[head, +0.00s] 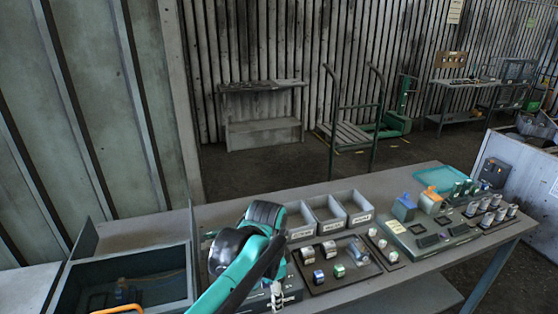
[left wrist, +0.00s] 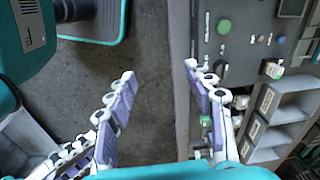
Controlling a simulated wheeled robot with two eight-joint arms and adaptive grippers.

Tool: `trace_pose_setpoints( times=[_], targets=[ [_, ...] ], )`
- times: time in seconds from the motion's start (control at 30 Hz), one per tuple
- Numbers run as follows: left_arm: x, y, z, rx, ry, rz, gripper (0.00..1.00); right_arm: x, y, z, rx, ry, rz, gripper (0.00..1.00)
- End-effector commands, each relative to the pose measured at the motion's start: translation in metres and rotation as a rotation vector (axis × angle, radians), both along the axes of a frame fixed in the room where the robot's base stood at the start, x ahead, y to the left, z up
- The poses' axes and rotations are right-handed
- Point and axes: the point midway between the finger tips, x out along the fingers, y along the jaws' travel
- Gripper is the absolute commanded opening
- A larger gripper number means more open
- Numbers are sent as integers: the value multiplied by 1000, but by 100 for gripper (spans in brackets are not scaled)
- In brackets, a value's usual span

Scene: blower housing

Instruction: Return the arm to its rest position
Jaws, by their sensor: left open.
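My left arm, teal and black, reaches up from the bottom of the head view at the front edge of the workbench (head: 415,262). Its elbow hides part of the bench. My left gripper shows best in the left wrist view (left wrist: 160,75), with its two purple-and-white fingers wide apart and nothing between them. Dark floor shows between the fingers, and the bench edge lies by the right finger. In the head view, only small white parts of it show at the bottom, beside the arm. My right gripper is in neither view.
A dark open bin (head: 135,281) stands left of my arm. Grey compartment trays (head: 327,217), a dark tray with small parts (head: 338,266) and a control panel with blue and orange pieces (head: 430,230) lie on the bench. A cart (head: 347,134) stands behind on open floor.

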Motion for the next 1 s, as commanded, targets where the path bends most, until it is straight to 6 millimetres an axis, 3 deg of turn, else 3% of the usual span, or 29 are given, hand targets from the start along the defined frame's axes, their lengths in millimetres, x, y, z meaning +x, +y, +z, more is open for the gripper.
trace_pose_setpoints(
  times=[0.27, 0.47, 0.7, 1.0],
  targets=[
    [-18, 35, -3, -42, -86, 197, 52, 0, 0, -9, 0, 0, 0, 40],
    [-41, 72, -11, -103, -187, 428, 52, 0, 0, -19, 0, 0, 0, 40],
    [-87, 130, -45, -246, -374, 849, 52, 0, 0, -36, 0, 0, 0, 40],
    [-112, 158, -72, -362, -488, 1104, 52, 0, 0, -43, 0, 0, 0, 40]
  ],
)
